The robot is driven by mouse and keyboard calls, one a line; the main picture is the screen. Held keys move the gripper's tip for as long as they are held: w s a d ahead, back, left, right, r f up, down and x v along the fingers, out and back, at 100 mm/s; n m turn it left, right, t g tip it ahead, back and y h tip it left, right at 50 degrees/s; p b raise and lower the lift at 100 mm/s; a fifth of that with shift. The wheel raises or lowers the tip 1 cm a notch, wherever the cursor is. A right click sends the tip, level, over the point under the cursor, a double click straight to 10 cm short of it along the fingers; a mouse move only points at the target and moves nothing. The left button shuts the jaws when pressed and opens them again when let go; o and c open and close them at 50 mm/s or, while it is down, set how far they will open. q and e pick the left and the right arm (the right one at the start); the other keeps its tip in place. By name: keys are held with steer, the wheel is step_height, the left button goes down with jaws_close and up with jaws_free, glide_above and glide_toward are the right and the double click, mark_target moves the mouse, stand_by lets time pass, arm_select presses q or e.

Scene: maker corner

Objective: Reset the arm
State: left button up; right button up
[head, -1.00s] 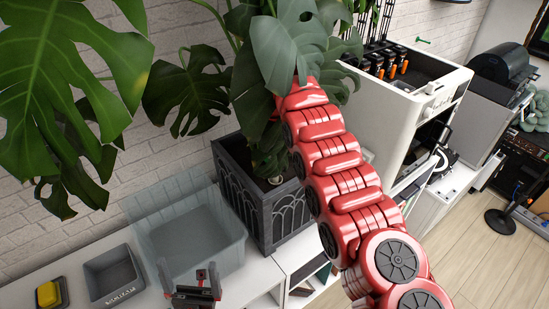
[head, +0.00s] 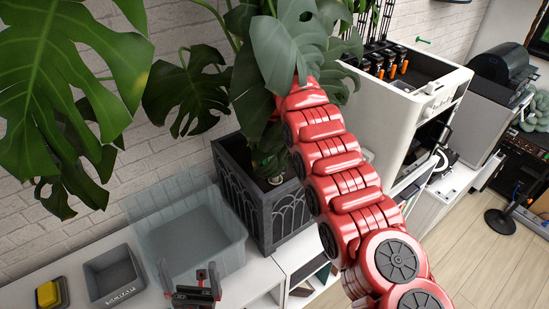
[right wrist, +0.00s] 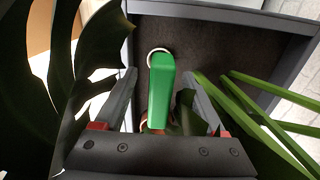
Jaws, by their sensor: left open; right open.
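My red right arm reaches up from the bottom right of the head view into the potted plant (head: 190,95); its gripper is hidden behind the leaves there. In the right wrist view my right gripper (right wrist: 162,85) is open. A green object (right wrist: 161,90) with a pale ring at its end lies between the fingers, with gaps on both sides. Dark soil in the planter shows behind it. My left gripper (head: 189,273) is open and empty at the bottom of the head view, in front of the clear bin (head: 195,240).
The dark planter (head: 233,195) stands right of the bin on the white shelf. A grey tray (head: 113,275) and a yellow block (head: 47,294) sit at the left. Leaves crowd both sides of my right gripper. A white machine (head: 395,115) stands to the right.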

steer(key=o, duration=0.3)
steer(key=shift+o, duration=0.2)
steer(key=shift+r, duration=0.15)
steer(key=shift+r+p, duration=1.15)
steer(key=shift+r, duration=0.2)
steer(key=shift+r+p, duration=2.85)
steer(key=shift+r, duration=0.2)
steer(key=shift+f, duration=0.1)
